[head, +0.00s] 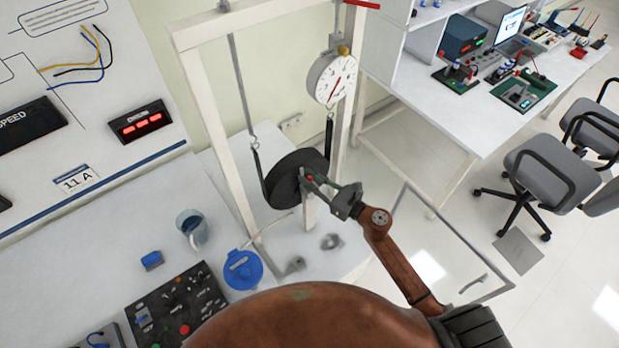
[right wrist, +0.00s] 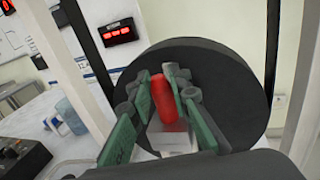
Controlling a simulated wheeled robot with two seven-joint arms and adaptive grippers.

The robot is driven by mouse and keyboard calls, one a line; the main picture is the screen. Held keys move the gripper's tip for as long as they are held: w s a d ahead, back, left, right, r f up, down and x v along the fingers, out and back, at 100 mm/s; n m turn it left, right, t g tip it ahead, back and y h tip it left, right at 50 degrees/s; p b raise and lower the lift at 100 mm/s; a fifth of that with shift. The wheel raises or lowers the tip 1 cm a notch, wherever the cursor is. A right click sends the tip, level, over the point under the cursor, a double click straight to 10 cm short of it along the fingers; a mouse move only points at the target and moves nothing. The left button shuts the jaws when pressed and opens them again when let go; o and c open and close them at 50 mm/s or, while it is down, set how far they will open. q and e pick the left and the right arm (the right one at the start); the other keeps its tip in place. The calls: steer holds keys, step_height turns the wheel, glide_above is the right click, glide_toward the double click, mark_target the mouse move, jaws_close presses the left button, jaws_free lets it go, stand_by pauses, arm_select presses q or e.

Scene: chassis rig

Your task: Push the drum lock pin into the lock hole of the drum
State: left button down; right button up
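The dark round drum (head: 284,181) hangs in the white frame between two vertical lines; its flat face fills much of the right wrist view (right wrist: 235,85). The red lock pin (right wrist: 163,95) shows in front of the drum, above a pale block (right wrist: 170,136). My right gripper (head: 312,180) reaches the drum from the right. Its green fingers (right wrist: 162,76) stand apart, one on each side of the pin, with the tips close to it. Whether they press on the pin is unclear. The lock hole cannot be made out. My left gripper is out of view.
A dial gauge (head: 331,79) hangs above the drum from the frame (head: 190,37). A clear beaker (head: 191,226), a blue round object (head: 243,270) and a control panel (head: 177,309) are on the bench to the left.

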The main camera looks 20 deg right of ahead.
steer(key=o, duration=0.4)
steer(key=shift+r, duration=0.1)
steer(key=v, duration=1.2)
steer(key=shift+s, duration=0.1)
